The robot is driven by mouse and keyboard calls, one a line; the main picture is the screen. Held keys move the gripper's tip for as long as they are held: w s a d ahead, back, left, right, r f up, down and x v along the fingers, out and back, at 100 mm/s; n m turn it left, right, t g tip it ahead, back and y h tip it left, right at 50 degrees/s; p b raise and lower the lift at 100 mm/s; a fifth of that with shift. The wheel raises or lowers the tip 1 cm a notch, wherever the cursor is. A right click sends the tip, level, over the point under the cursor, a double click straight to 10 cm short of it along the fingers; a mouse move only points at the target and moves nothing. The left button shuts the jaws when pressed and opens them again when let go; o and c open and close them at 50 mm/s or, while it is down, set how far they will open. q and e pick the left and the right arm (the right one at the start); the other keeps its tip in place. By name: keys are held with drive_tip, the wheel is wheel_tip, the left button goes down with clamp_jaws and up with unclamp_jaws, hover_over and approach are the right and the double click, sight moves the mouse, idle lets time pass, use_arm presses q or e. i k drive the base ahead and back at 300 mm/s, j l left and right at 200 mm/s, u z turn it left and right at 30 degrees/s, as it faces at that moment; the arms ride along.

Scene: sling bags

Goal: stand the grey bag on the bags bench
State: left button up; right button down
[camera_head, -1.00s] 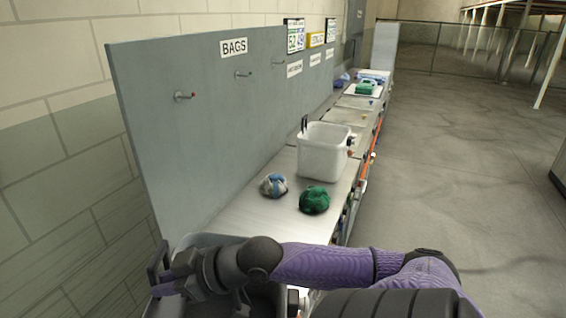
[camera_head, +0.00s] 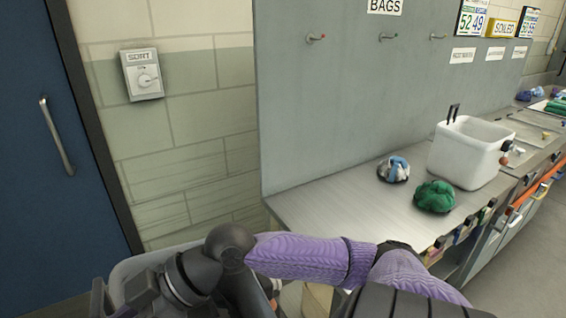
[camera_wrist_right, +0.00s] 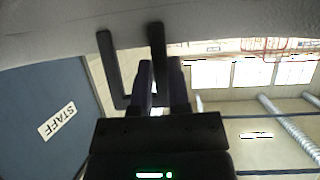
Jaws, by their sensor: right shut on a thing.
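The grey bag (camera_head: 128,268) looks like an open-topped tub. It is partly in view at the bottom left of the head view, largely hidden behind my right arm. In the right wrist view its grey side (camera_wrist_right: 60,25) fills the top edge, with a dark handle (camera_wrist_right: 108,70) below. My right gripper (camera_head: 105,296), also in the wrist view (camera_wrist_right: 158,75), is shut on the bag at its handle. My left gripper is not in view.
A white tub with dark handles (camera_head: 463,155) stands on the bench. A blue-and-white bundle (camera_head: 394,169) and a green bundle (camera_head: 435,196) lie left of it. The bench's near left end is clear. Hooks (camera_head: 388,37) stick out of the grey back panel (camera_head: 330,110).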

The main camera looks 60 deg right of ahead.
sight(363, 225)
drive_tip(key=k+l+z, duration=0.1)
drive_tip(key=k, duration=0.3)
drive_tip(key=k+l+z, duration=0.15)
drive_tip(key=k+l, duration=0.15)
drive_tip(key=k, duration=0.15)
drive_tip(key=k+l+z, duration=0.1)
drive_tip(key=k+l, duration=0.15)
drive_tip(key=k, duration=0.15)
